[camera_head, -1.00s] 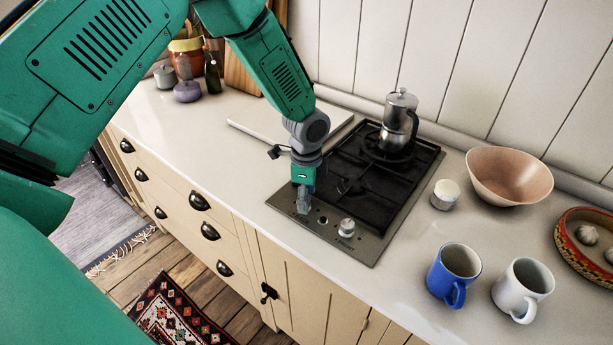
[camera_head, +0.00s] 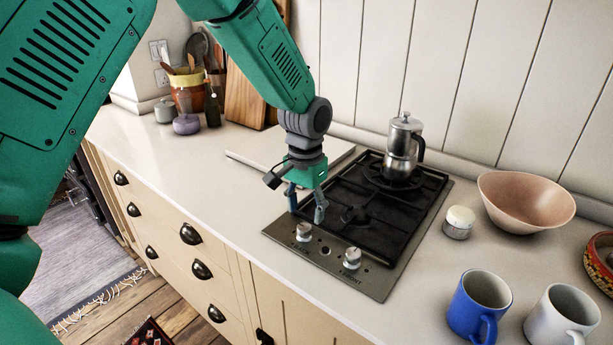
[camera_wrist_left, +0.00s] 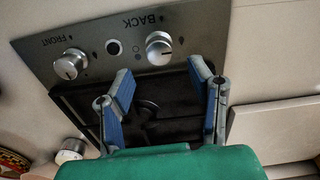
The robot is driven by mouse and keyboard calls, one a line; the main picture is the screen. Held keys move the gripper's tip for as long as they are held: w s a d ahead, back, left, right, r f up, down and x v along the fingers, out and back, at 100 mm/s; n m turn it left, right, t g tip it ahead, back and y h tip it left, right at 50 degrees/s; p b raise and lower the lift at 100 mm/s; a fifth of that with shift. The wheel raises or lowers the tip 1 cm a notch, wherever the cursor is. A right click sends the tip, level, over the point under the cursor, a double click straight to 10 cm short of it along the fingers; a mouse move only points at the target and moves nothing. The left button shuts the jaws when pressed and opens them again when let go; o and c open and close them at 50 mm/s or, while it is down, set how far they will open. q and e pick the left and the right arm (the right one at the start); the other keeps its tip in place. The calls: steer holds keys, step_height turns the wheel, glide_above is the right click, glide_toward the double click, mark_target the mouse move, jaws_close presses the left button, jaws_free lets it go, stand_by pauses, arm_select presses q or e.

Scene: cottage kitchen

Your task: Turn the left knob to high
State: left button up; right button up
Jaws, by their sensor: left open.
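The left knob (camera_head: 304,231) is a silver dial at the front left of the hob panel. In the left wrist view it is the knob beside the word BACK (camera_wrist_left: 158,47). The right knob (camera_head: 352,257) stands beside it and shows near the word FRONT in the left wrist view (camera_wrist_left: 70,64). My left gripper (camera_head: 306,212) is open and empty, just above and behind the left knob. In the left wrist view its two blue-padded fingers (camera_wrist_left: 160,72) are spread, with the left knob beyond their tips. My right gripper is not in view.
A moka pot (camera_head: 403,150) stands on the back burner of the gas hob (camera_head: 398,277). A lidded jar (camera_head: 458,222), a pink bowl (camera_head: 526,201), a blue mug (camera_head: 479,305) and a white mug (camera_head: 561,315) stand to the right. The counter left of the hob is mostly clear.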

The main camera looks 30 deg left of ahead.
mark_target(305, 225)
arm_select(q)
step_height(305, 225, up, 9)
steer(key=shift+r, duration=0.2)
stand_by(0.4)
